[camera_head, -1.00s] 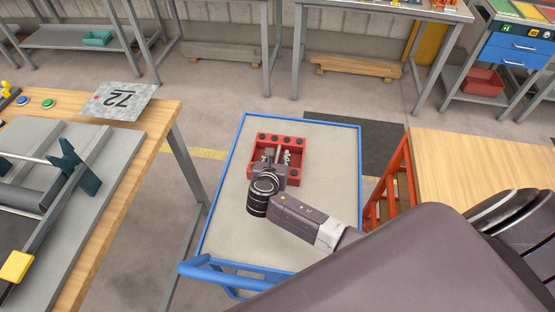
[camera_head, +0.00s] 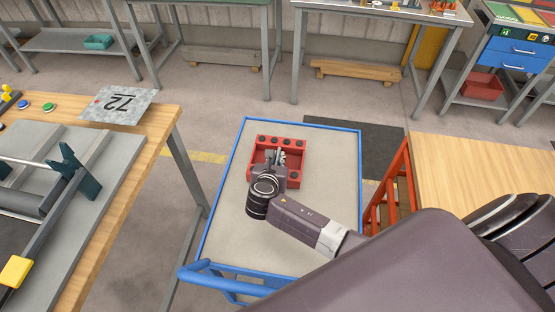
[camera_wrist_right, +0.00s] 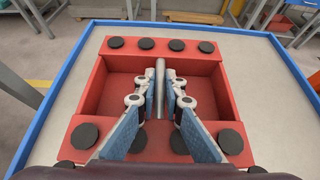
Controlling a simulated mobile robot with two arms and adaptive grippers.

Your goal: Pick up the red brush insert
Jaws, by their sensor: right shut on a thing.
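The red brush insert (camera_head: 303,158) is an open red box with round black pads along its far and near rims. It rests on the grey top of the blue-edged trolley and shows large in the right wrist view (camera_wrist_right: 94,85). A grey round bar (camera_wrist_right: 160,72) runs along its middle. My right gripper (camera_head: 276,156) reaches down over the insert from the near side. In the right wrist view its blue-padded fingers (camera_wrist_right: 161,98) are shut on the bar, one on each side. The wrist hides part of the insert's near side. My left gripper is out of view.
The blue-edged trolley (camera_head: 218,212) has free room around the insert. A wooden workbench (camera_head: 150,138) with a machine frame stands at left. A wooden-topped table (camera_head: 475,165) and a red rack (camera_head: 400,190) stand close at right.

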